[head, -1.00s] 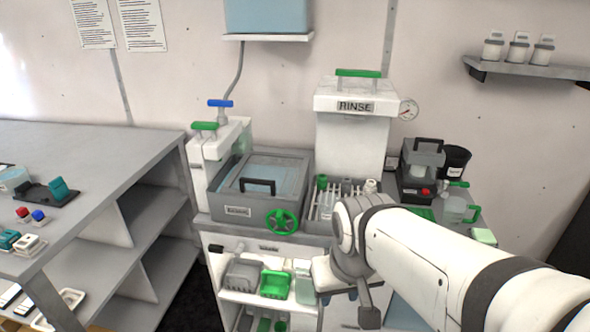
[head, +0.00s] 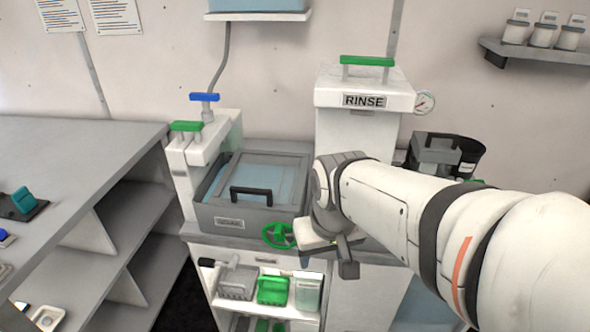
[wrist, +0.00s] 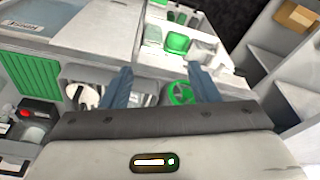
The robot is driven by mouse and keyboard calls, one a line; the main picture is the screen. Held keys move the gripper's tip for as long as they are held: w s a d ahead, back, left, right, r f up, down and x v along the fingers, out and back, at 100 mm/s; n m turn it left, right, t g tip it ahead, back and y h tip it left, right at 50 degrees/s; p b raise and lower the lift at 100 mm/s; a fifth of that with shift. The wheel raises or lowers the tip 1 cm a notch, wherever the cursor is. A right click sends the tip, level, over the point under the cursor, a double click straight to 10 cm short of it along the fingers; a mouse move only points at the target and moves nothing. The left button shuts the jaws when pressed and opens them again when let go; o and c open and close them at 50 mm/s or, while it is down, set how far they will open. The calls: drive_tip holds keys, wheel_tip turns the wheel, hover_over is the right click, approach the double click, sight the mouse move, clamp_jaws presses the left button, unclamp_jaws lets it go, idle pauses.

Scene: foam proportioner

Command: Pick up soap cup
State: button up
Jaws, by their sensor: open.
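My gripper (wrist: 160,76) is open and empty; its two blue-grey fingers point toward the counter's front side in the wrist view. In the head view my gripper (head: 304,254) is partly hidden by my arm, beside the green valve wheel (head: 279,236). The wheel (wrist: 182,92) also shows near the right finger in the wrist view. A white cup-like piece (wrist: 79,92) stands in a grey rack left of the fingers. A pale green translucent cup (head: 308,294) is on the shelf below the counter. I cannot tell which is the soap cup.
A grey basin with a black-handled lid (head: 256,182) stands left of the white RINSE tank (head: 360,125). A grey bench (head: 80,145) stands left.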

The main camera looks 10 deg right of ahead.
drive_tip(key=o, duration=0.4)
drive_tip(key=shift+g, duration=0.6)
drive_tip(key=w+d, duration=0.1)
drive_tip(key=w, duration=0.2)
drive_tip(key=w+d+r+p, duration=0.1)
drive_tip(key=w, duration=0.2)
drive_tip(key=w+d+r+p, duration=0.1)
drive_tip(key=w, duration=0.2)
drive_tip(key=shift+w+d+r, duration=0.1)
drive_tip(key=shift+w+d, duration=0.05)
drive_tip(key=shift+w, duration=0.05)
drive_tip(key=shift+o, duration=1.1)
drive_tip(key=w+d+f+m+g+p, duration=0.1)
drive_tip(key=w+d+f+p, duration=0.2)
drive_tip(key=w+d, duration=0.4)
drive_tip(key=w, duration=0.3)
drive_tip(key=f, duration=0.4)
drive_tip(key=a+f+p, duration=0.1)
drive_tip(key=f, duration=0.2)
drive_tip(key=shift+s, duration=0.3)
drive_tip(key=shift+f, duration=0.4)
